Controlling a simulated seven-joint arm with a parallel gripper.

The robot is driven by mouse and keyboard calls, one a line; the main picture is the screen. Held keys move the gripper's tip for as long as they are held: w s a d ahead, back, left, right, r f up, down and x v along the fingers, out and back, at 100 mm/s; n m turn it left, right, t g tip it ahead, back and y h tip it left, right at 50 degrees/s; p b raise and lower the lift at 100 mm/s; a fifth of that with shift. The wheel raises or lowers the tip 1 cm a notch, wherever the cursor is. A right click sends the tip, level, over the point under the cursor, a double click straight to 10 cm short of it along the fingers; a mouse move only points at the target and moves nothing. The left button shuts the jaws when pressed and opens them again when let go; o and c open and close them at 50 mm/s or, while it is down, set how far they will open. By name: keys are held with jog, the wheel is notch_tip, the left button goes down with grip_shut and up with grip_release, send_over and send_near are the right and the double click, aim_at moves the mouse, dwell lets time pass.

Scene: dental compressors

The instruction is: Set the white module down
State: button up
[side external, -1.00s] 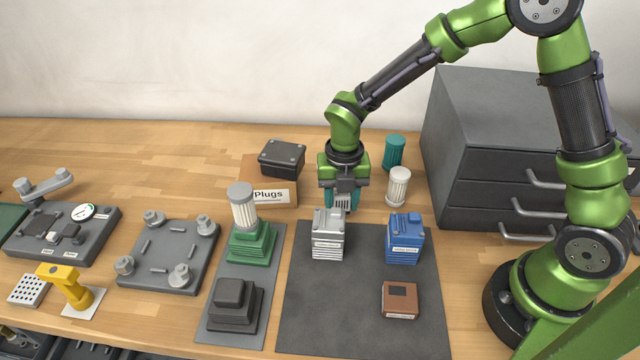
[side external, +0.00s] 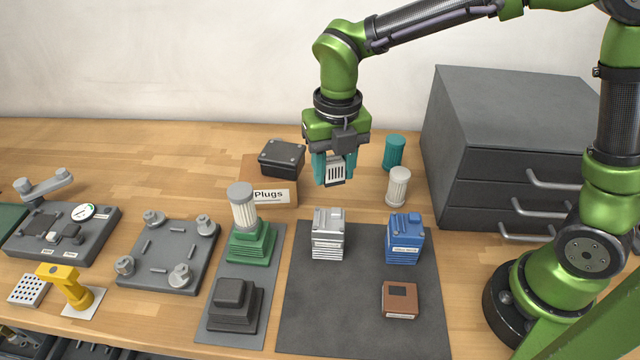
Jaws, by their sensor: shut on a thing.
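The white module (side external: 335,174) is a small pale block with dark vertical slots and a dark lower edge. My gripper (side external: 334,168) is shut on it, with teal fingers on its left and right sides. It hangs above the table, apart from everything below it in the picture. The hidden parts of the module lie behind the fingers.
A dark mat (side external: 340,315) bears a silver finned block (side external: 328,233), a blue block (side external: 404,238) and a brown box (side external: 400,299). A white cylinder (side external: 398,187) and a teal cylinder (side external: 394,152) stand right. The Plugs box (side external: 270,196) stands left. The mat's lower left is clear.

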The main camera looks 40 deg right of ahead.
aim_at(323, 313)
jog(key=s+a+n+t, duration=0.1)
jog(key=s+a+n, duration=0.7)
jog(key=s+a, duration=0.3)
jog(key=shift+s+a+n+y, duration=0.25)
jog(key=shift+a+n+y, duration=0.05)
jog(key=shift+n, duration=0.1)
jog(key=f, duration=1)
jog(key=shift+s+a, duration=0.15)
jog(key=shift+s, duration=0.15)
jog(key=shift+w+f, duration=0.1)
jog(key=shift+f, duration=2.35)
jog(key=o, duration=1.1)
jog(key=shift+f, duration=0.1)
jog(key=shift+c, duration=0.2)
